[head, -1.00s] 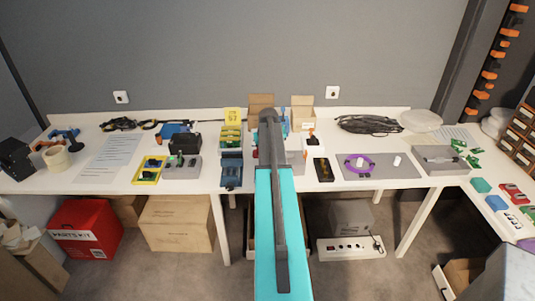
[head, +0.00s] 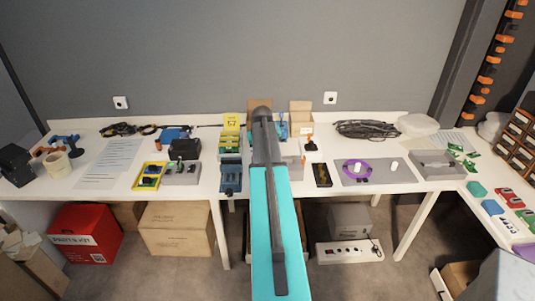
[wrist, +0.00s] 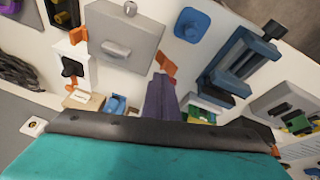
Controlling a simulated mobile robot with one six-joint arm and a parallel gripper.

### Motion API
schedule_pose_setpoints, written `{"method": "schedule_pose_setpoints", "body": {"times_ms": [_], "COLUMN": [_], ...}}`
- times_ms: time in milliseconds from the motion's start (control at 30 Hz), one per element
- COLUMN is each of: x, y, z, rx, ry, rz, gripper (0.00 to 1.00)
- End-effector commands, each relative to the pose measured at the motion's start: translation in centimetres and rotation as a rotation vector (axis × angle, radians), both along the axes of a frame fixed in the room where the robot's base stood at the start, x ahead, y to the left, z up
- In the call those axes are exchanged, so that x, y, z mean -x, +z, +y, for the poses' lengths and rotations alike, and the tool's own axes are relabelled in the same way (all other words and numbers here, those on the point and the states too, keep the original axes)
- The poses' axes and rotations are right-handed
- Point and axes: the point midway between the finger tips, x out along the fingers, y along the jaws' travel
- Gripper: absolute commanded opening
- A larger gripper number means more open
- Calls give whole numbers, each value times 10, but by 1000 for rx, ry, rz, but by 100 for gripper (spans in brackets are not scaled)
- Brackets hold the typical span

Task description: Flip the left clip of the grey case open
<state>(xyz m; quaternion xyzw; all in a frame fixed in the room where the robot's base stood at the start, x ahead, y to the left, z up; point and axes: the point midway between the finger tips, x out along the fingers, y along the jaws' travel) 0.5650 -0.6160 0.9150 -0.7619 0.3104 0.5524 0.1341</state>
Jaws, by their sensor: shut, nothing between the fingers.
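The grey case (wrist: 125,35) lies on the white table, with a light knob-like part on its top. In the head view, part of the case (head: 296,165) shows just right of my arm. An orange clip (wrist: 166,62) sits at its right side in the wrist view, which is the left side in the head view. Another orange piece (wrist: 78,35) is at its opposite side. My gripper (wrist: 160,80) is shut and empty, its dark tip close beside the first clip. I cannot tell whether they touch. My arm hides that clip in the head view.
A purple ring (head: 355,170) lies on a grey mat farther right. Small cartons (head: 301,118) stand behind.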

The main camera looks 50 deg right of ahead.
Motion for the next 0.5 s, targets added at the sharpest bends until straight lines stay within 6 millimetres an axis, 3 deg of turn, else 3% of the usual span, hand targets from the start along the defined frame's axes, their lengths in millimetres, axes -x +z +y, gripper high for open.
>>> {"method": "schedule_pose_setpoints", "body": {"times_ms": [200, 500], "x": [0, -1], "y": [28, 36], "z": [15, 21], "rx": [1, 0], "ry": [0, 2], "rz": [-2, 1], "gripper": [0, 0]}}
